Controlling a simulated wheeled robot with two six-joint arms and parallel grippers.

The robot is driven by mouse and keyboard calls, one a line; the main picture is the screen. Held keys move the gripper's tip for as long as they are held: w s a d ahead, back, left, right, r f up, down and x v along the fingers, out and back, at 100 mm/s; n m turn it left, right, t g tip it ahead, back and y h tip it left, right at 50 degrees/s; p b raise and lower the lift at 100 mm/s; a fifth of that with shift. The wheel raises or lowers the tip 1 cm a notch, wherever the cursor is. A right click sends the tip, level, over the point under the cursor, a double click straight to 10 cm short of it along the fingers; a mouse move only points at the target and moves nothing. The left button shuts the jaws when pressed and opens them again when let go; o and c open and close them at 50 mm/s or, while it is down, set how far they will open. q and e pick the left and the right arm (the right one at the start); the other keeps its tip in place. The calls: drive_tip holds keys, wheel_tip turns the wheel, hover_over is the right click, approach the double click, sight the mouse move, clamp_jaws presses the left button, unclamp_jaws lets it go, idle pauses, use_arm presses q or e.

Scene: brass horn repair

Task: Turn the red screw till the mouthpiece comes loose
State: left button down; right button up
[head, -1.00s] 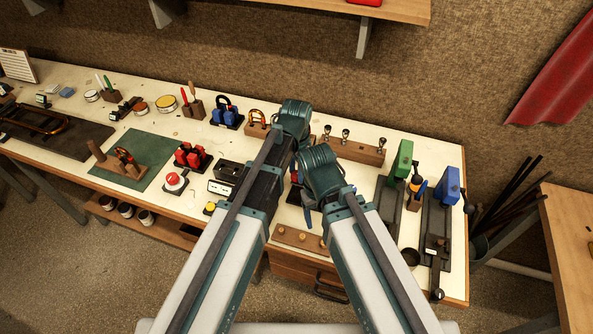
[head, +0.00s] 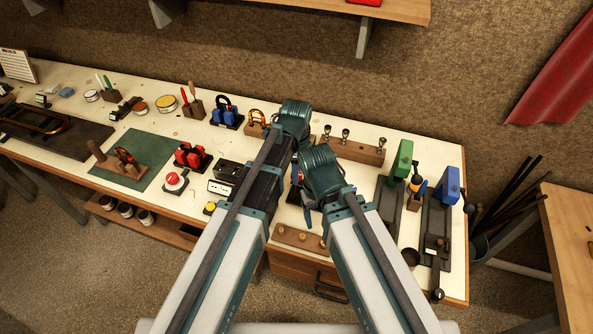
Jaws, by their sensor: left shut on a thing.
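My left arm reaches in from the left and its teal wrist housing (head: 292,118) stands over the middle of the bench. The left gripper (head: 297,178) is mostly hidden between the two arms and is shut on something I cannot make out. A small patch of red shows in that gap, with a blue handle-like part (head: 308,216) just below it. My arms cover most of whatever stands there, so I cannot clearly see the red screw or the mouthpiece in it. My right arm ends in a teal housing (head: 322,170) beside the left one; its gripper fingers are hidden.
Right of my arms stand a green-topped device (head: 402,158) and a blue-topped device (head: 448,184). A wooden rack with silver mouthpieces (head: 360,152) lies behind the arms. On the left are a red block (head: 192,156), a red button (head: 174,179) and a green mat (head: 150,172).

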use_arm(q)
drive_tip(key=shift+m, duration=0.4)
drive_tip(key=shift+c, duration=2.2)
unclamp_jaws()
wheel_tip(320, 180, up, 14)
drive_tip(key=p, duration=1.3)
drive_tip(key=shift+p, duration=0.4)
drive_tip(key=shift+f, duration=0.15)
